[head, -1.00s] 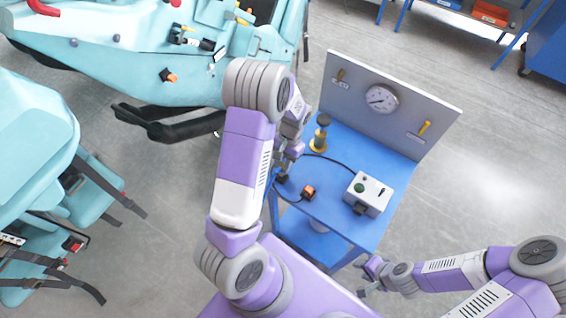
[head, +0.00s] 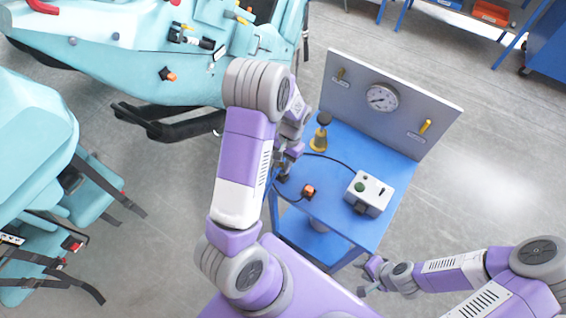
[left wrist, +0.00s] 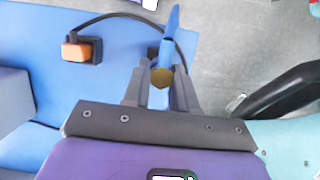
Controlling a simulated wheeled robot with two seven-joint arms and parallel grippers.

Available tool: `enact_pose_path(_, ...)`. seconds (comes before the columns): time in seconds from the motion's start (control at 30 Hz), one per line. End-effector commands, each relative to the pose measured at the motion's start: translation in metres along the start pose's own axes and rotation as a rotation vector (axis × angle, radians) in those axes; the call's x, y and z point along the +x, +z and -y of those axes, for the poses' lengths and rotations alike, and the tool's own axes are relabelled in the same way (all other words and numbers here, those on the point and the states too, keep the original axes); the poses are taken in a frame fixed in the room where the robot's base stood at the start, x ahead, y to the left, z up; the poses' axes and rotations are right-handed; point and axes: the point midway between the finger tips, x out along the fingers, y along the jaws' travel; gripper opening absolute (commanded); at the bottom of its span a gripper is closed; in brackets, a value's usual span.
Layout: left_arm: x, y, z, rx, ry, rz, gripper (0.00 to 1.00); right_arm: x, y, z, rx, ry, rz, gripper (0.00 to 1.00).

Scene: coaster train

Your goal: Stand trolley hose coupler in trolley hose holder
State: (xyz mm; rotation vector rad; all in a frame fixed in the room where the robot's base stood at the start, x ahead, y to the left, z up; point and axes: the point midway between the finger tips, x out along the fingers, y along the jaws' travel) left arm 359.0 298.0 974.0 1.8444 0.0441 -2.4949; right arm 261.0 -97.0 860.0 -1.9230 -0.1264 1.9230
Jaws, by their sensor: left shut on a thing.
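My left gripper (head: 283,173) is low at the left edge of the blue trolley (head: 335,160). In the left wrist view its fingers (left wrist: 161,88) are shut on a narrow blue piece (left wrist: 172,38) with a round brass-coloured face, which I take to be the hose coupler. In the head view the fingers and arm mostly hide it. My right gripper (head: 366,275) is open and empty beside the trolley's front right.
An orange-and-black block (head: 308,191) with a black cable lies on the trolley, also in the left wrist view (left wrist: 80,50). A white box with a green button (head: 368,193) stands at right. A grey gauge panel (head: 385,115) closes the back. Turquoise coaster cars (head: 150,45) stand left.

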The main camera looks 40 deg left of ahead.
Motion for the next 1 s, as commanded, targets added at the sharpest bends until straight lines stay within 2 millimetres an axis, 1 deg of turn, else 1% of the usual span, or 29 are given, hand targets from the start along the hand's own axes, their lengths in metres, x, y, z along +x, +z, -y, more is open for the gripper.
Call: enact_pose_path(1.0, 0.018, -0.006, 0.000, 0.000, 0.000, 0.000, 0.00, 0.014, -0.001, -0.005, 0.000, 0.000, 0.000, 0.40)
